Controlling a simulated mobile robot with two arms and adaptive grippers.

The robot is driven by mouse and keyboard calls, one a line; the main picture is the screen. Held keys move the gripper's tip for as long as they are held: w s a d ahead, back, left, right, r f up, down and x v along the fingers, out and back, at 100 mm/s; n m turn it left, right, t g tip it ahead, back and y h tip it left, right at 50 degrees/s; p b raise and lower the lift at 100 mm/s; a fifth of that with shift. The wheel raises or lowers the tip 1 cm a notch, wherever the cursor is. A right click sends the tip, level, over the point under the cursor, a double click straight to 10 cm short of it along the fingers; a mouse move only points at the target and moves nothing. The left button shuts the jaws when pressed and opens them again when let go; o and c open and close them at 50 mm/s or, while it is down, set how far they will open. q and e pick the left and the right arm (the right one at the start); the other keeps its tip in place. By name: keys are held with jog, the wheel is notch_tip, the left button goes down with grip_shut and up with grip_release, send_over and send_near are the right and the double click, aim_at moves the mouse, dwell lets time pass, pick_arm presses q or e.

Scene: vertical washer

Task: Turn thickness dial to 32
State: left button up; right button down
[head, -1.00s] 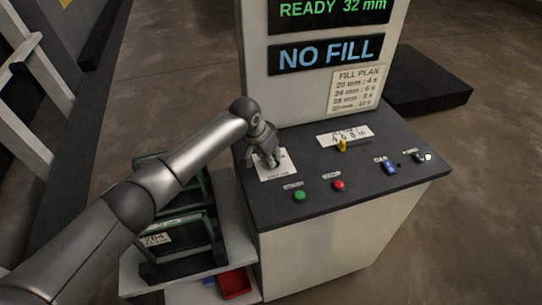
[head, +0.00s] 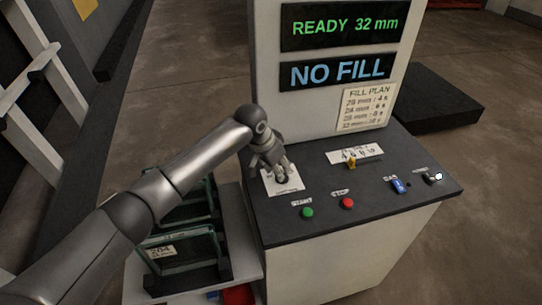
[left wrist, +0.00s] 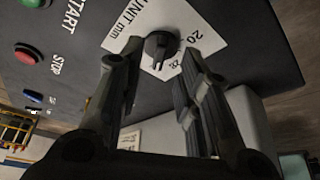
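The thickness dial is a small dark round knob on a white scale plate marked "UNIT mm", seen in the left wrist view (left wrist: 161,45). In the head view the dial (head: 282,176) sits at the left end of the dark console top. The upper display (head: 345,25) reads "READY 32 mm". My left gripper (head: 272,160) is just above the dial. In the left wrist view its fingers (left wrist: 160,62) are apart, with the knob showing between and beyond the tips and nothing held. Part of the scale is hidden. My right gripper is not in view.
The lower display (head: 337,70) reads "NO FILL". The console also has a green START button (head: 307,212), a red STOP button (head: 347,203), a yellow selector (head: 351,163) and a blue switch (head: 398,186). Framed glass units (head: 185,250) stand on a rack at left.

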pick_arm(q)
jog(key=v, duration=0.8)
jog(key=shift+s+a, duration=0.1)
